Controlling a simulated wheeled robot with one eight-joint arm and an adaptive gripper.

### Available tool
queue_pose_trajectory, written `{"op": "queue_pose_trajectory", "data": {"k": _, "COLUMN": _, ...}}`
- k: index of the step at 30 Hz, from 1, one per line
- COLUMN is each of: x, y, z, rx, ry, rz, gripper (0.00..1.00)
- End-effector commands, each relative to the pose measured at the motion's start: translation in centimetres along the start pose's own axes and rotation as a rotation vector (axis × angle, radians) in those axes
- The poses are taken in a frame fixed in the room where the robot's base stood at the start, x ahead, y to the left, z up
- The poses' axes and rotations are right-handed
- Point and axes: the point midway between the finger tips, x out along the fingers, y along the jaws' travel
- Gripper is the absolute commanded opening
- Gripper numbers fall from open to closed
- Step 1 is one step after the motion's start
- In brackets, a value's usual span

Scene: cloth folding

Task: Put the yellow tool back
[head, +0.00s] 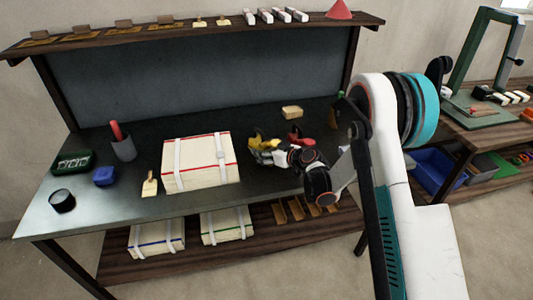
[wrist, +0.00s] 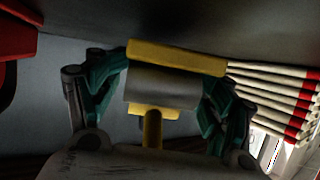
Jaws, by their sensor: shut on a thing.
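The yellow tool (wrist: 178,58) sits between the two green fingers of my gripper (wrist: 168,80) in the wrist view. It shows a yellow bar, a grey middle part and a narrow yellow stem. My gripper is shut on it. In the head view the yellow tool (head: 262,142) is at the end of my arm, over the right half of the dark table, just right of the large strapped stack. My gripper (head: 272,152) partly hides it there. I cannot tell whether the tool touches the table.
A red tool (head: 301,140) lies just right of my gripper. The strapped stack (head: 199,163) with red lines stands close on the left. A tan block (head: 292,112) lies behind. A cup (head: 123,149) stands further left. A shelf (head: 190,35) runs above the back panel.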

Motion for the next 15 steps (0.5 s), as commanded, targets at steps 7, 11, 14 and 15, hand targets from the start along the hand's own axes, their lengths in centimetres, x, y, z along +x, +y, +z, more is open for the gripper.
{"op": "queue_pose_trajectory", "data": {"k": 7, "x": 0.02, "y": 0.00, "z": 0.07, "rx": 0.001, "ry": 0.001, "rz": 0.001, "gripper": 0.06}}
{"op": "queue_pose_trajectory", "data": {"k": 11, "x": 0.13, "y": 0.01, "z": 0.32, "rx": 0.001, "ry": 0.001, "rz": 0.001, "gripper": 0.06}}
{"op": "queue_pose_trajectory", "data": {"k": 14, "x": 0.23, "y": 0.02, "z": 0.56, "rx": 0.001, "ry": 0.001, "rz": 0.000, "gripper": 0.06}}
{"op": "queue_pose_trajectory", "data": {"k": 15, "x": 0.26, "y": 0.02, "z": 0.64, "rx": 0.001, "ry": 0.001, "rz": 0.001, "gripper": 0.06}}
